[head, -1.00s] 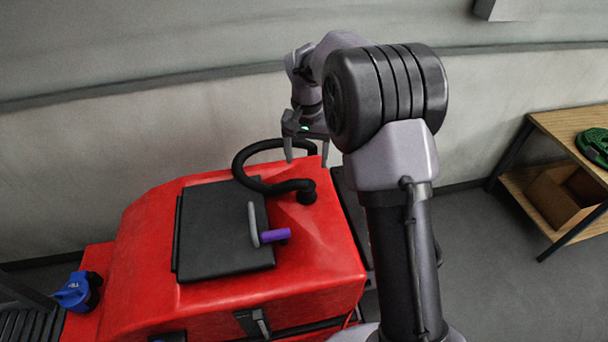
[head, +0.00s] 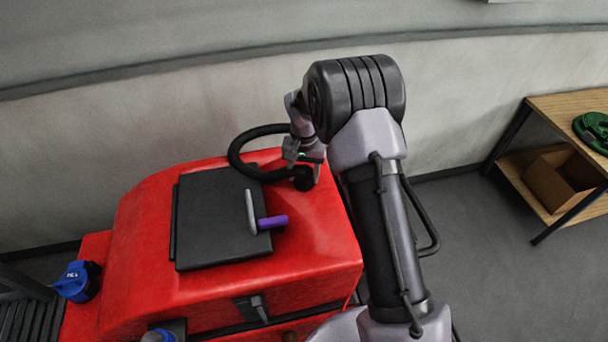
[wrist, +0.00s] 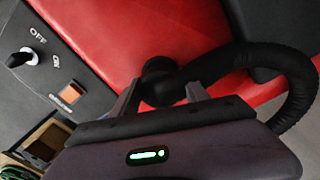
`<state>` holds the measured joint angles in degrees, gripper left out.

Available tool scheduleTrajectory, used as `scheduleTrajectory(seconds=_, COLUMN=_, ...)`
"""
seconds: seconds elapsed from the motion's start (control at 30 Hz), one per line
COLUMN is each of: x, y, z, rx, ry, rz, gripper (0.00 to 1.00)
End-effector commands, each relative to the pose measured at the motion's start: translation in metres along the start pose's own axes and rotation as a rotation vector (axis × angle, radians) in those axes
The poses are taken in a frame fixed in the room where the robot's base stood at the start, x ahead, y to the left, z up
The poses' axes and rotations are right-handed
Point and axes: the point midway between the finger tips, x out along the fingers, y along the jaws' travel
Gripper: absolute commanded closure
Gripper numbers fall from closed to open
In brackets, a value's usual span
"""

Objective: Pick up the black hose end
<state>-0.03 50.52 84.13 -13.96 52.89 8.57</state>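The black hose end (head: 302,181) sits on the red scrubber top (head: 320,215), near its back right corner. The black hose (head: 236,153) loops from it to the left and back. My gripper (head: 302,172) is low over the hose end, with its fingers apart on either side. In the wrist view the hose end (wrist: 158,88) shows between and just beyond the open fingertips of my gripper (wrist: 162,95). The hose (wrist: 290,92) curves off to the right there. Whether either finger touches the hose end, I cannot tell.
A black lid (head: 220,220) with a grey and purple handle (head: 270,222) lies left of the hose end. A blue cap (head: 74,282) is at far left. A wooden shelf (head: 565,103) stands right. The wrist view shows a switch panel (wrist: 55,70).

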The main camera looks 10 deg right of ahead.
Motion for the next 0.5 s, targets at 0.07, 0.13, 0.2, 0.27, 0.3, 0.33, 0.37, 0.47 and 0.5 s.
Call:
scheduleTrajectory(seconds=0.07, x=-0.0001, y=0.0, z=-0.0001, rx=0.0, ry=0.0, rz=0.0, gripper=0.66)
scheduleTrajectory(seconds=0.13, x=-0.0001, y=0.0, z=-0.0002, rx=0.0, ry=0.0, rz=0.0, gripper=0.79)
scheduleTrajectory(seconds=0.2, x=-0.0002, y=0.0, z=-0.0002, rx=0.0, ry=0.001, rz=0.0, gripper=0.93)
scheduleTrajectory(seconds=0.27, x=-0.0003, y=-0.0001, z=-0.0003, rx=0.0, ry=0.001, rz=0.0, gripper=1.0)
scheduleTrajectory(seconds=0.3, x=-0.0004, y=-0.0001, z=-0.0003, rx=0.0, ry=0.001, rz=0.0, gripper=1.0)
scheduleTrajectory(seconds=0.33, x=-0.0004, y=-0.0001, z=-0.0003, rx=0.0, ry=0.001, rz=0.0, gripper=1.0)
scheduleTrajectory(seconds=0.37, x=-0.0004, y=-0.0001, z=-0.0003, rx=0.0, ry=0.001, rz=0.0, gripper=1.0)
scheduleTrajectory(seconds=0.47, x=-0.001, y=-0.0001, z=-0.0005, rx=0.0, ry=0.001, rz=0.0, gripper=1.0)
scheduleTrajectory(seconds=0.5, x=-0.0021, y=-0.0001, z=-0.0006, rx=0.0, ry=0.002, rz=0.0, gripper=1.0)
